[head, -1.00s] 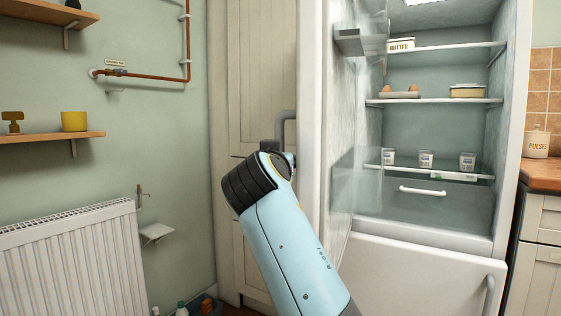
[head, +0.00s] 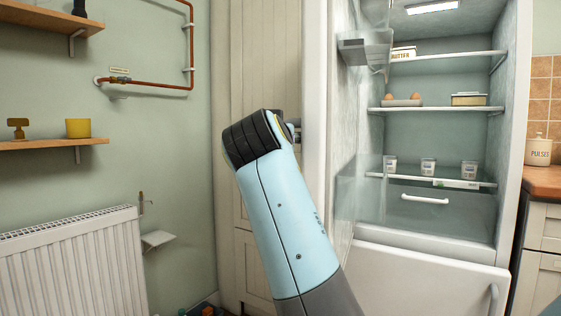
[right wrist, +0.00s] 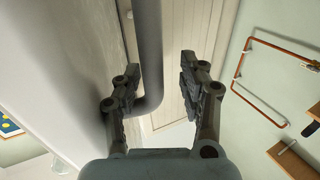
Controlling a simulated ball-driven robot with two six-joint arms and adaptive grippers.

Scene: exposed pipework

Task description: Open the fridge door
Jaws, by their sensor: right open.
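The fridge door (head: 315,100) stands wide open, swung out to the left, and the lit fridge interior (head: 420,130) shows. In the right wrist view, the door's pale surface (right wrist: 62,75) fills the left side. The grey bar handle (right wrist: 148,45) runs down between the fingers of my right gripper (right wrist: 160,64), closer to the left finger, and bends toward the door. The gripper is open, with clear space between the handle and the right finger. In the head view, my blue right arm hides the gripper and most of the handle. My left gripper is not in view.
A tall cream cupboard (head: 255,60) stands behind the door. A white radiator (head: 75,265), wooden shelves (head: 50,142) and a copper pipe (head: 150,86) are on the left wall. The lower freezer door (head: 420,285) is shut. A counter (head: 543,182) stands at the right.

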